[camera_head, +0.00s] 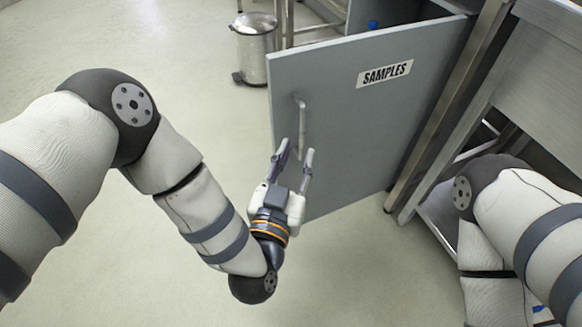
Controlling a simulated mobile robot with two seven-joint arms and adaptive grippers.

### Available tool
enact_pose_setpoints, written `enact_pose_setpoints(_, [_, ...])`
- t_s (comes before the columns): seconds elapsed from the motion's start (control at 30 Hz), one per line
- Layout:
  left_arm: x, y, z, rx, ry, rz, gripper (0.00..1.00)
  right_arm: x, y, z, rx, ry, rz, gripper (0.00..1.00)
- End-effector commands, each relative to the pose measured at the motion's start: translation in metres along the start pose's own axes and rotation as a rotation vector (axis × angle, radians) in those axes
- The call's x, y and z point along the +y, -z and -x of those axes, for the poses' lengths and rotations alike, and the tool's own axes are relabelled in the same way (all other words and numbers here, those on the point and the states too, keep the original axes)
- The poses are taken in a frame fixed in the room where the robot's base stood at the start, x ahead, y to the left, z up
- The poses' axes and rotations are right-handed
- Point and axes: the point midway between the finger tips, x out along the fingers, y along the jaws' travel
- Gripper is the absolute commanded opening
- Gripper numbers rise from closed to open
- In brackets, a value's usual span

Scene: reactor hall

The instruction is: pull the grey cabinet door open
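The grey cabinet door (350,135) carries a SAMPLES label (385,73) and stands swung out at an angle from the cabinet (385,14), whose interior shows behind its top edge. A vertical bar handle (301,125) sits near the door's left edge. My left gripper (295,154) is at the lower part of the handle with its two fingers spread apart. The fingers appear to be on either side of the handle's lower end, and I cannot tell whether they touch it. My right arm (530,215) comes in from the right; its gripper is out of view.
A metal pedal bin (254,48) stands on the floor behind the door's left edge. A steel table (550,75) with slanting legs is at the right, close to the door's hinge side. The pale floor (200,95) left of the door is clear.

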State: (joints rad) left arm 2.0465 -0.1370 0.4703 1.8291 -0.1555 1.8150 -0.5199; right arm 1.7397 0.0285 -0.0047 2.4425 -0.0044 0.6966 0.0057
Motion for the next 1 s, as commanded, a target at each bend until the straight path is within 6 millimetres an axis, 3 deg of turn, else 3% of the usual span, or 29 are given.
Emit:
enact_pose_setpoints(0.1, [0.0, -0.001, 0.028, -0.004, -0.002, 0.0, 0.3, 0.0, 0.0, 0.0, 0.0, 0.0, 0.0, 0.52])
enact_pose_setpoints(0.23, [0.0, 0.0, 0.044, -0.002, 0.0, -0.001, 0.3, 0.0, 0.0, 0.0, 0.0, 0.0, 0.0, 0.52])
enact_pose_setpoints(0.73, [0.0, -0.002, 0.049, -0.009, -0.002, 0.0, 0.3, 0.0, 0.0, 0.0, 0.0, 0.0, 0.0, 0.52])
enact_pose_setpoints(0.77, [0.0, -0.008, 0.051, -0.03, -0.008, 0.001, 0.3, 0.0, 0.0, 0.0, 0.0, 0.0, -0.001, 0.52])
enact_pose_setpoints(0.87, [-0.003, -0.053, 0.076, -0.217, -0.055, 0.017, 0.3, 0.0, 0.0, 0.0, 0.0, 0.0, -0.001, 0.52])
enact_pose_setpoints(0.97, [-0.011, -0.124, 0.138, -0.551, -0.103, 0.058, 0.3, 0.0, 0.0, 0.0, 0.0, 0.0, -0.001, 0.52])
enact_pose_setpoints(1.0, [-0.017, -0.149, 0.169, -0.692, -0.111, 0.078, 0.3, 0.0, 0.0, 0.0, 0.0, 0.0, -0.001, 0.52])
